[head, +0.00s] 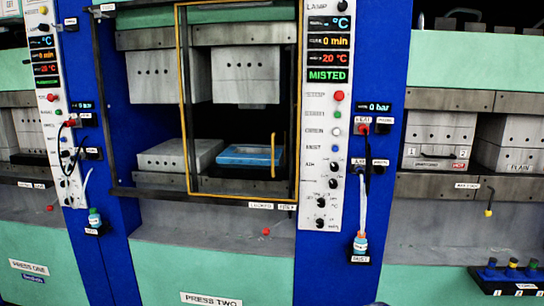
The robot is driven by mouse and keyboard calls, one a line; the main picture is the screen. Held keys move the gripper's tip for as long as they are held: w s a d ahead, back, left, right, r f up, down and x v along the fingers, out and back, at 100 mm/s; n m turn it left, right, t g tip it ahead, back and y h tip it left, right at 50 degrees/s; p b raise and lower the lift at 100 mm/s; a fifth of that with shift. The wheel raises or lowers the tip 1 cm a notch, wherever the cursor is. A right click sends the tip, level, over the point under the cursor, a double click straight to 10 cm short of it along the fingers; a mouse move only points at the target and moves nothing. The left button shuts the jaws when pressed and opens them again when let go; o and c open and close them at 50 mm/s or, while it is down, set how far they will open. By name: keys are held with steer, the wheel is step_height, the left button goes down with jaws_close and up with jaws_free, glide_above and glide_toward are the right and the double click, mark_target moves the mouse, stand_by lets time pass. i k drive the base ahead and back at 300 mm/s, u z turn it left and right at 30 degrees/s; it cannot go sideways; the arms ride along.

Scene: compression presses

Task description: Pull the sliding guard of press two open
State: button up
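Press two stands in the middle of the head view, with its name plate (211,299) low on its front. Its sliding guard (186,100) is a clear panel with a thin yellow frame. It stands across the right part of the press opening, and the left part has no yellow frame over it. An upright yellow handle (273,155) shows near the guard's right edge. A dark rail frame (104,100) runs around the opening. Behind the guard, a blue-topped block (248,154) lies on the right lower platen. My gripper is not in view.
Press two's control panel (323,120), reading MISTED, is just right of the guard. Press one's panel (47,100) is at the left. Small bottles (360,243) hang on the blue columns.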

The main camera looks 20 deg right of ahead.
mark_target(207, 2)
steer(key=u, duration=0.75)
steer(key=i, duration=0.8)
